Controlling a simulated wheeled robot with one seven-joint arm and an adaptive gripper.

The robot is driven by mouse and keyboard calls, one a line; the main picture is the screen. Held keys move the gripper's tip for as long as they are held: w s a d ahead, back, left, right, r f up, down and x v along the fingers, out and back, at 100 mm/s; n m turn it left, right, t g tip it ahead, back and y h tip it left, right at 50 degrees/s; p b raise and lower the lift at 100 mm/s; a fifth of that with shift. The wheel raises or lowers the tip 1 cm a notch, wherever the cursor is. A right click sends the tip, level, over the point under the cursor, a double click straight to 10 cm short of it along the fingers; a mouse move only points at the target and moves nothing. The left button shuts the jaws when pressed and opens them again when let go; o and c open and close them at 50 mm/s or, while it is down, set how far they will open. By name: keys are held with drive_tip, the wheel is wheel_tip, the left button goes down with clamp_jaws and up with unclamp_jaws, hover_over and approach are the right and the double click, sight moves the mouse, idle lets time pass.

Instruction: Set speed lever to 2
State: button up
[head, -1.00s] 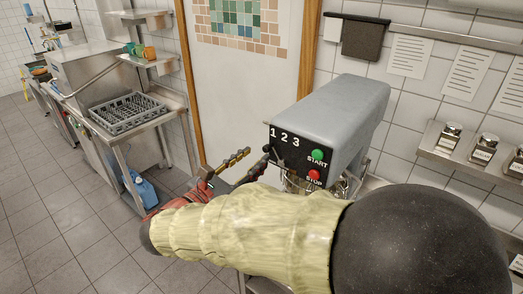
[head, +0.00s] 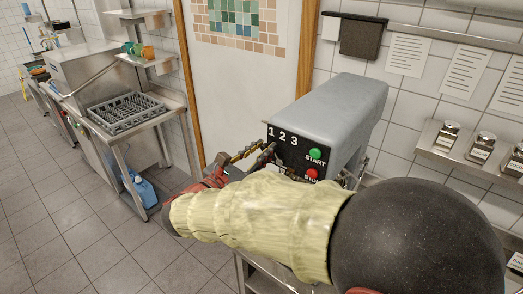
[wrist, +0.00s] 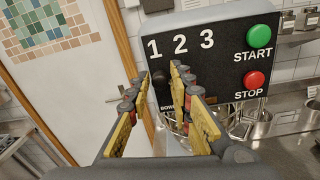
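The mixer head (head: 335,100) is a grey housing with a black front panel (wrist: 205,65). The panel carries the white numbers 1, 2 and 3, a green START button (wrist: 259,36) and a red STOP button (wrist: 254,80). The speed lever (wrist: 163,88) seems to be the dark knob below the 1, seen between my fingers in the wrist view. It is dark on black and partly hidden, so its exact setting is hard to tell. My gripper (wrist: 160,70) is open, its yellow-padded fingers pointing at the panel's left side. In the head view, my gripper (head: 267,147) covers the panel's lower left.
Metal bowl parts (wrist: 225,120) sit below the panel. A wall shelf with jars (head: 447,135) is on the right. A white door with mosaic tiles (head: 240,80) is behind. A steel counter with a dish rack (head: 122,113) stands left, with open floor before it.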

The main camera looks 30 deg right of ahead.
clamp_jaws()
idle(0.3)
drive_tip(key=s+m+b, duration=0.1)
drive_tip(key=m+b, duration=0.1)
drive_tip(key=s+m+b, duration=0.1)
drive_tip(key=m+b, duration=0.1)
drive_tip(key=b, duration=0.1)
drive_tip(key=s+d+r+m+b, duration=0.1)
drive_tip(key=m+b, duration=0.2)
drive_tip(key=shift+d, duration=0.1)
drive_tip(key=shift+s, duration=0.1)
idle(0.5)
drive_tip(key=shift+o, duration=2)
unclamp_jaws()
